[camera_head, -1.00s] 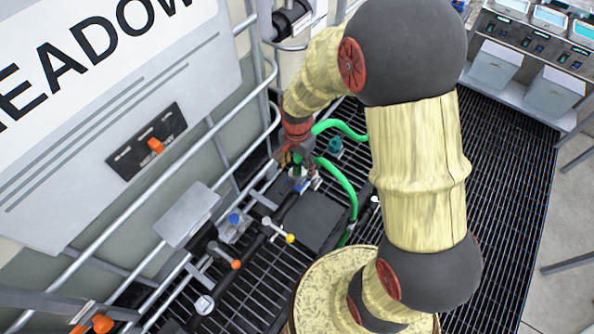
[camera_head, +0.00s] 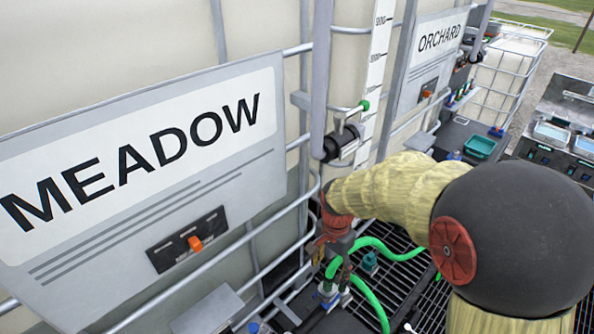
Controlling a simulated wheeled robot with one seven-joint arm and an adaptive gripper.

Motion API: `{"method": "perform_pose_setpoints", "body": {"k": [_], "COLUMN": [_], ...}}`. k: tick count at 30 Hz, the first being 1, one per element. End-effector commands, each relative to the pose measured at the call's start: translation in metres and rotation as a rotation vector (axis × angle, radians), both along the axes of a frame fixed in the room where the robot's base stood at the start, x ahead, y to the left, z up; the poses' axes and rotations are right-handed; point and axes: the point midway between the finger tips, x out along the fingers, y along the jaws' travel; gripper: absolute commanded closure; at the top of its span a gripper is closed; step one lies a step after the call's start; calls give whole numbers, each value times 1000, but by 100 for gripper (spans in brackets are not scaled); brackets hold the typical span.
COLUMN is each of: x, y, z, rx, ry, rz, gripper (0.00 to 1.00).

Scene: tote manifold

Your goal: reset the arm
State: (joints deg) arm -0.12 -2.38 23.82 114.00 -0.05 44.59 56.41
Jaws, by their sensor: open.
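My arm, in pale yellow sleeves with dark joints, reaches in from the lower right of the head view. My gripper (camera_head: 338,272) hangs below the red wrist, beside the tank frame. Its jaws are open, though the fingers are small and partly lost against the fittings behind. Green hoses (camera_head: 372,298) run close by to the right. A small blue and white fitting (camera_head: 328,296) shows just under the fingertips. I cannot tell whether the fingers touch it.
The MEADOW sign (camera_head: 140,165) with its orange-knobbed panel (camera_head: 188,240) fills the left. The ORCHARD sign (camera_head: 438,42) is farther back. Metal rails, a valve (camera_head: 342,142) and a teal tray (camera_head: 480,147) stand around. Dark grating (camera_head: 400,268) lies below.

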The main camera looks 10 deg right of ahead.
Motion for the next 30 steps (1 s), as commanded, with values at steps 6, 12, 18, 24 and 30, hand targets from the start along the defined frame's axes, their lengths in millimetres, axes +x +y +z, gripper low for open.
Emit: {"method": "perform_pose_setpoints", "body": {"k": [6,12,18,24,30], "x": [-1,-27,-60,-93,-131], "y": [0,0,0,0,0], "z": [0,-5,14,32,43], "rx": [0,9,7,-27,-105], "ry": [5,55,24,-63,-203], "rz": [80,323,586,800,959], "gripper": [38,38,38,38,38]}}
